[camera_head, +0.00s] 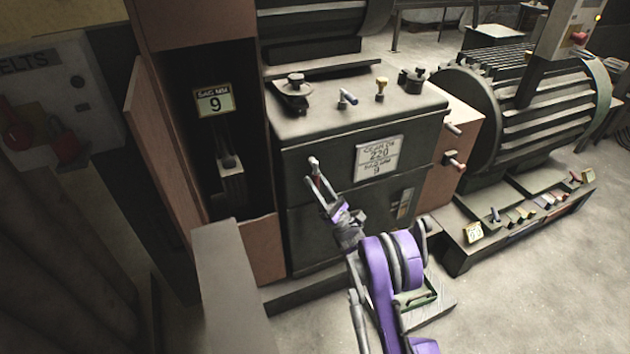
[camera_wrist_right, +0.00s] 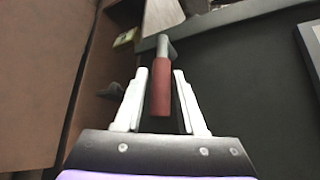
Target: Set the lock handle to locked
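The lock handle (camera_head: 315,168) is on the front of the dark green machine cabinet (camera_head: 300,225). It has a red grip and a grey end. In the right wrist view the red grip of the lock handle (camera_wrist_right: 162,92) lies between the two light fingers, pointing back toward the palm. My right gripper (camera_head: 328,198) is at the handle, and its fingers (camera_wrist_right: 161,85) are open around the grip, with a narrow gap showing on each side. My left gripper is not in view.
A tall brown cabinet (camera_head: 230,130) stands open at the left. A ribbed motor (camera_head: 540,110) stands at the right. Small levers and knobs sit on the cabinet top.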

